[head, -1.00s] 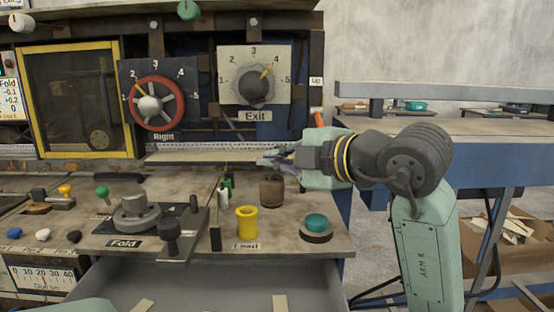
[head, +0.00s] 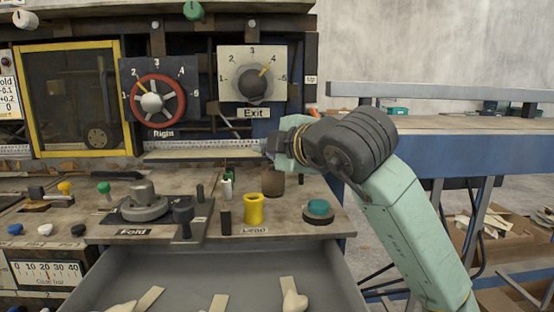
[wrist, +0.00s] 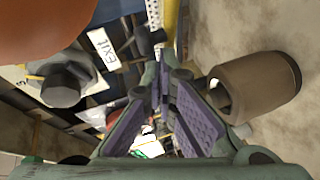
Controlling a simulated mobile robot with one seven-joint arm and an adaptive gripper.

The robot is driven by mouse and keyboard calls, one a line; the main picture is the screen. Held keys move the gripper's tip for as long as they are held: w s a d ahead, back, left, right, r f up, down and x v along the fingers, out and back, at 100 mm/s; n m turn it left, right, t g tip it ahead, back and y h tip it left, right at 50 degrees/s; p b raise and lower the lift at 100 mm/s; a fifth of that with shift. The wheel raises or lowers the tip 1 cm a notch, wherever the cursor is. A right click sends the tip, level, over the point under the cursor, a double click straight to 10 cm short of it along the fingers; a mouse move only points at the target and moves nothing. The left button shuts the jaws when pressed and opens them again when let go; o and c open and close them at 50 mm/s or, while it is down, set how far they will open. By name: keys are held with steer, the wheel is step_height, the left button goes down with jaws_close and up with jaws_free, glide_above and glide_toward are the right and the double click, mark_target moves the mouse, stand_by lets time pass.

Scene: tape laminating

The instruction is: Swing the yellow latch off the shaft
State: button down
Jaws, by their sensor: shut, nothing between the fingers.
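My gripper (head: 268,147) is at the right end of the ruler strip, below the Exit dial. In the wrist view its two purple-padded fingers (wrist: 163,88) converge with nothing held between them. I cannot pick out a yellow latch or its shaft for certain. A yellow bar (wrist: 169,18) shows beyond the fingers in the wrist view, but I cannot tell if it is the latch. My forearm and hand hide part of the machine's right end.
A brown cup (head: 272,183) stands just below my gripper; it is close on the right in the wrist view (wrist: 262,82). A yellow spool (head: 254,209) and a teal button (head: 318,208) stand nearby. The Exit dial (head: 252,84) is above. An open drawer (head: 190,280) is in front.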

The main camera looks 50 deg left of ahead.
steer(key=shift+w+a+f+b, duration=0.25)
steer(key=shift+w+a+b, duration=0.25)
steer(key=shift+b, duration=0.25)
steer(key=shift+w+a+r+m+t+h+b, duration=0.15)
steer(key=shift+a+m+t+h+b, duration=0.15)
steer(key=shift+m+t+b, duration=0.35)
steer(key=shift+w, duration=0.1)
steer(key=shift+d, duration=0.1)
